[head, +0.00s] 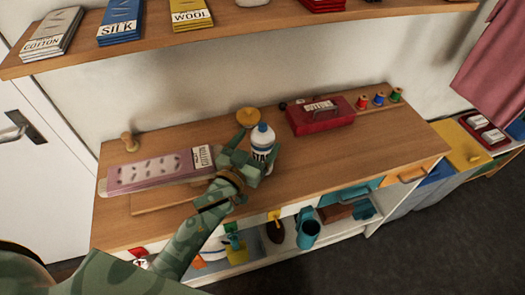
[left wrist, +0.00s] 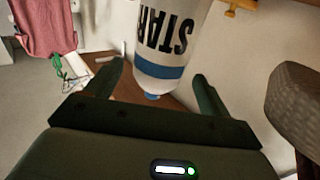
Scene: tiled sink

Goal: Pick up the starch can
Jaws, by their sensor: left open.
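The starch can (head: 263,138) is white with a blue cap and dark lettering. It stands upright on the wooden worktop in the head view, its lower part partly hidden by my gripper. My left gripper (head: 246,158) is open right beside the can, on its left and near side. In the left wrist view the can (left wrist: 170,40) appears upside down, between and beyond the two spread fingers of the gripper (left wrist: 160,85). I cannot tell whether either finger touches it. My right gripper is not in view.
A pink cotton-labelled board (head: 150,174) lies left of the can. A round wooden knob (head: 248,117) is behind it. A red box (head: 320,116) and thread spools (head: 379,98) stand to the right. A shelf (head: 240,38) with fabric packs runs above. The right front worktop is clear.

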